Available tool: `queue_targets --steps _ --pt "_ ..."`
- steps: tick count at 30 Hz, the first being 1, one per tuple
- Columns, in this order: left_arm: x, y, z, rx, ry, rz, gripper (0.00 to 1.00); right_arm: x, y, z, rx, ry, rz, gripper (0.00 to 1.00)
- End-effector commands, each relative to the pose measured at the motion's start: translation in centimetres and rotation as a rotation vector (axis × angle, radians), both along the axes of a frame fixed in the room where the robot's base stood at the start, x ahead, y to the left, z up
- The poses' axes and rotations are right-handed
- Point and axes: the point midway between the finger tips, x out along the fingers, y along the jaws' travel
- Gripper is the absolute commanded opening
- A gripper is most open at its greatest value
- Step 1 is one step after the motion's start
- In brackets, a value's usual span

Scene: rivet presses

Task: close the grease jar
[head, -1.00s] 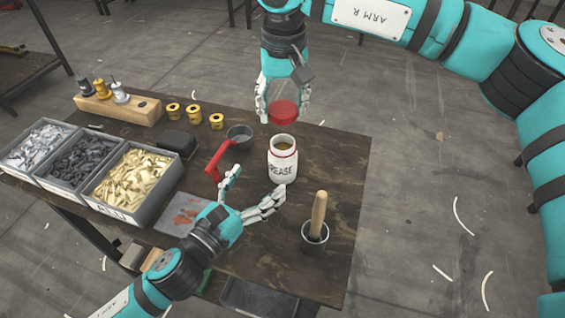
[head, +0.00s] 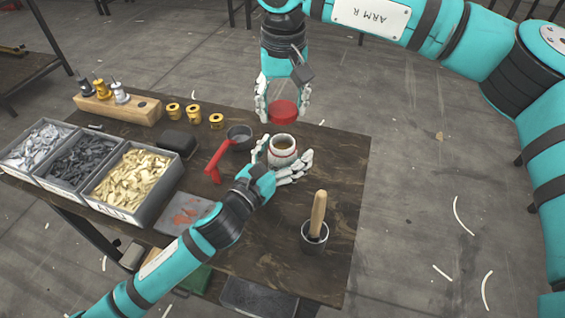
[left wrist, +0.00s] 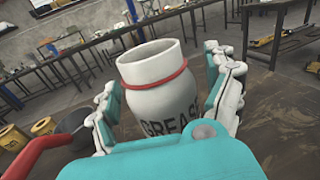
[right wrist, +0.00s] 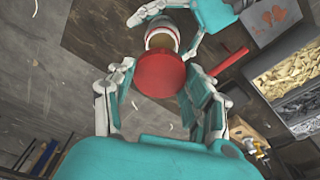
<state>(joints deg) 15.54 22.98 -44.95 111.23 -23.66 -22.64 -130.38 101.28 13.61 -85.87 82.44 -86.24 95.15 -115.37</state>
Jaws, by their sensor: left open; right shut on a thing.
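The white grease jar (head: 283,146) stands upright and uncapped on the dark table, with grease inside and a red ring at its neck. My left gripper (head: 283,163) is open, with its fingers on both sides of the jar. In the left wrist view the jar (left wrist: 155,95) sits between the open fingers. My right gripper (head: 283,106) is shut on the red lid (head: 284,112) and holds it above and behind the jar. In the right wrist view the lid (right wrist: 160,74) covers part of the jar (right wrist: 163,34).
A red-handled dark pot (head: 239,136) is left of the jar. A cup holding a wooden-handled tool (head: 315,232) stands at the front right. Bins of rivets (head: 133,180), gold spools (head: 216,121) and a wooden block (head: 118,110) are farther left. The table's right side is mostly clear.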

Motion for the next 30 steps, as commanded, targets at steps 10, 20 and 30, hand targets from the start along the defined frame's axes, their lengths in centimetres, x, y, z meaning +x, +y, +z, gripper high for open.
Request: queue_targets --steps 10,20,30 --pt "0.0 0.0 0.0 0.000 0.000 0.000 0.46 0.0 0.0 0.0 0.000 0.000 0.000 0.43" --pt "0.0 0.0 0.0 0.001 0.001 0.001 0.03 0.0 0.0 0.0 0.000 0.000 0.000 0.43" --pt "0.0 0.0 0.0 0.001 0.001 0.000 0.00 -0.1 0.0 -2.7 0.001 0.002 0.000 0.43"
